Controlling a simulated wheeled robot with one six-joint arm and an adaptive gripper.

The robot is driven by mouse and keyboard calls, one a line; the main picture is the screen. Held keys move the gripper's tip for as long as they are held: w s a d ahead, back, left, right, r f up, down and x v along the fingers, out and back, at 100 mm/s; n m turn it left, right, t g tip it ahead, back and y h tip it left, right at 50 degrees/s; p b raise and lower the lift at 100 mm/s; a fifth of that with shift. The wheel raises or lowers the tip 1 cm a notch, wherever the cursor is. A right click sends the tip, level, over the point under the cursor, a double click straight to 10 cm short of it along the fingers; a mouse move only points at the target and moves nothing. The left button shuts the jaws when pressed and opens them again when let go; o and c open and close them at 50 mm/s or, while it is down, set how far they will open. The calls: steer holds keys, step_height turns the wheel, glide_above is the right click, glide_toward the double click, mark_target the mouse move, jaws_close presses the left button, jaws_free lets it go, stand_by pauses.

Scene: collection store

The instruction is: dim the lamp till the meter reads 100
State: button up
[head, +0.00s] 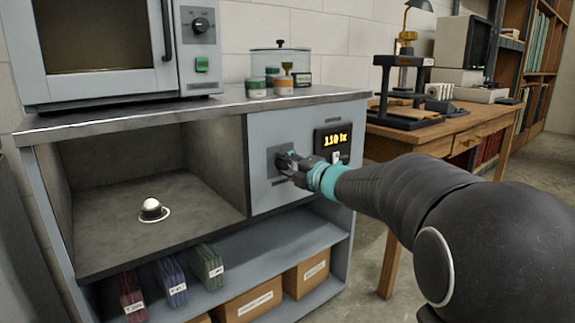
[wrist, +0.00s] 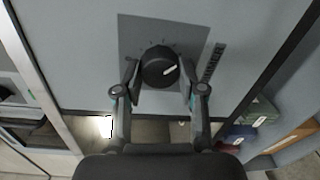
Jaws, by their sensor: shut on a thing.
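The black dimmer knob (wrist: 158,62) sits on a dark plate on the grey cabinet front. Its white mark points to the right, slightly upward, in the wrist view. My gripper (wrist: 159,76) is shut on the knob, one finger at each side. In the head view my gripper (head: 287,163) reaches the panel from the right and mostly hides the knob. The meter (head: 334,139) is a black display right of the knob; its amber digits look like 110 lx. A white-domed sensor (head: 151,205) stands on the floor of the open compartment. The lamp itself does not show.
A microwave-like oven (head: 110,45) and several small jars (head: 284,86) stand on the cabinet top (head: 220,106). Boxes (head: 250,299) and coloured folders fill the lower shelf. A wooden desk (head: 450,125) stands to the right, behind my arm.

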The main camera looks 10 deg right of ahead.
stand_by(0.3)
steer(key=o, duration=1.1)
steer(key=shift+a, duration=0.1)
steer(key=shift+o, duration=0.2)
steer(key=v, duration=1.2)
